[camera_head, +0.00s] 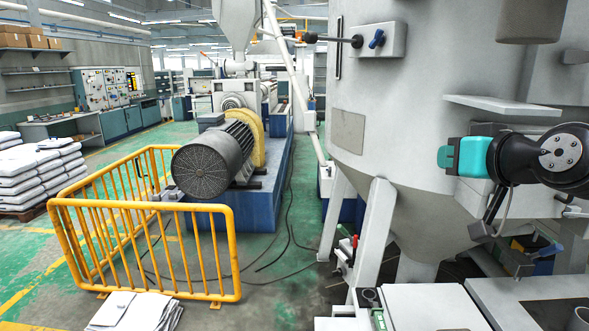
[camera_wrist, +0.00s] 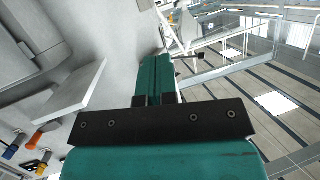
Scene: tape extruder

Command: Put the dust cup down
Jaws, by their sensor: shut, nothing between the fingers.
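My gripper (camera_head: 443,157) has teal fingers and points left beside the large grey hopper vessel (camera_head: 385,120) in the head view. In the wrist view my gripper (camera_wrist: 153,62) shows its teal fingers together, with nothing held between them. I cannot pick out the dust cup with certainty in either view. A grey-brown cylinder (camera_head: 530,18) hangs at the top right of the head view, cut by the frame edge; I cannot tell whether it is the cup.
A thin grey shelf plate (camera_head: 503,105) juts from the vessel just above my gripper. A white-topped unit (camera_head: 432,307) stands low in front. A yellow railing (camera_head: 150,235) stands left, before a large motor (camera_head: 208,160). Green floor lies open beyond it.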

